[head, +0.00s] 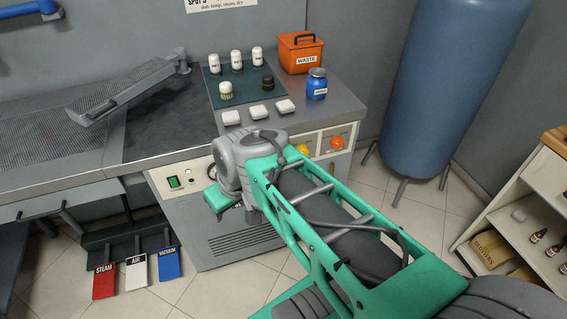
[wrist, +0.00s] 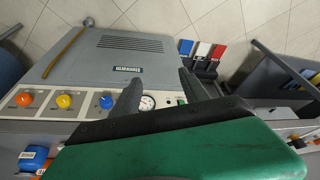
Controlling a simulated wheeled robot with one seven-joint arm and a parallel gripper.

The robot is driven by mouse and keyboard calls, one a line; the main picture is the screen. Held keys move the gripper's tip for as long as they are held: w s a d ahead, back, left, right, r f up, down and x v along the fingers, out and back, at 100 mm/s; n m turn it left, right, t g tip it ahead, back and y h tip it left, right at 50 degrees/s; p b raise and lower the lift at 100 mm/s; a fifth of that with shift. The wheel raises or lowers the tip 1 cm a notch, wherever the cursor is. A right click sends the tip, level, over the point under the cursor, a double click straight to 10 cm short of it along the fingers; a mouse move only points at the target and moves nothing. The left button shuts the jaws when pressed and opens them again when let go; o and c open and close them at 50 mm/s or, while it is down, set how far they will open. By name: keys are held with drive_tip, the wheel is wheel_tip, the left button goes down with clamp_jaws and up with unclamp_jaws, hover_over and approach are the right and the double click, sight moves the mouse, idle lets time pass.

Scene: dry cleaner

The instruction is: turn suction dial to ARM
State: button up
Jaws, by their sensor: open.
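In the wrist view, three dials sit in a row on the front control panel: orange (wrist: 24,99), yellow (wrist: 64,101) and blue (wrist: 106,102). Their labels are too small to read, so I cannot tell which is the suction dial. A round white gauge (wrist: 147,102) is beside the blue dial, partly behind a finger. My gripper (wrist: 160,82) is open and empty, its fingers in front of the panel near the gauge. In the head view, the yellow dial (head: 302,150) and orange dial (head: 338,143) show; my arm hides the blue one.
A lit green switch (head: 174,182) is on the panel's left. Above, the counter holds white bottles (head: 236,61), an orange waste bin (head: 301,54) and a blue jar (head: 317,84). Red, white and blue pedals (head: 136,272) are at floor level. A blue tank (head: 440,80) stands right.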

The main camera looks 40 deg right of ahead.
drive_tip(key=shift+o, duration=0.8)
drive_tip(key=w+d+f+n+t+b, duration=0.1)
drive_tip(key=w+d+f+b, duration=0.2)
drive_tip(key=w+f+b, duration=0.1)
drive_tip(key=w+d+f+n+t+y+b, duration=0.1)
drive_tip(key=w+d+f+t+b, duration=0.1)
drive_tip(key=f, duration=0.5)
drive_tip(key=w+d+b, duration=0.1)
drive_tip(key=w+b, duration=0.1)
drive_tip(key=b, duration=0.1)
drive_tip(key=shift+w+f, duration=0.15)
drive_tip(key=shift+f, duration=0.15)
drive_tip(key=t+h+b, duration=0.5)
drive_tip(key=t+b, duration=0.5)
drive_tip(key=b, duration=0.7)
approach(304, 154)
drive_tip(key=w+f, duration=0.1)
drive_tip(key=shift+t, duration=0.3)
drive_tip(key=x, duration=0.7)
drive_tip(key=shift+w+d+r, duration=0.1)
drive_tip(key=shift+d+r, duration=0.05)
drive_tip(key=shift+r, duration=0.2)
drive_tip(key=shift+w, duration=0.2)
drive_tip(key=shift+c, duration=0.4)
